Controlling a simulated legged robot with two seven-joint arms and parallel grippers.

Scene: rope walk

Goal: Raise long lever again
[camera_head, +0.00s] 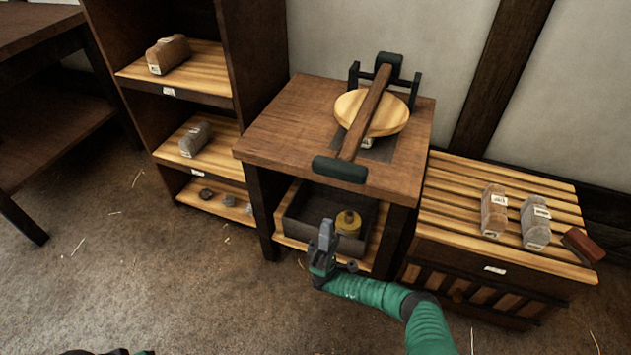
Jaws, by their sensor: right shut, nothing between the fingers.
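The long lever (363,118) is a brown wooden bar with a dark green grip (340,169) at its front end. Its back end meets a dark metal bracket (354,76) at the rear of the wooden table. The lever is down, lying across a round pale wooden disc (354,104), with its grip near the table's front edge. My right gripper (327,230) is shut and empty, in front of the table and lower than the grip in the picture, apart from the lever.
The table (290,108) has a lower shelf with a dark open tray (306,222) holding a yellow object (348,222). A shelf unit (229,96) with several blocks stands left. A slatted crate (450,197) with two wrapped blocks and a red-brown piece (583,244) stands right. Floor at left is clear.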

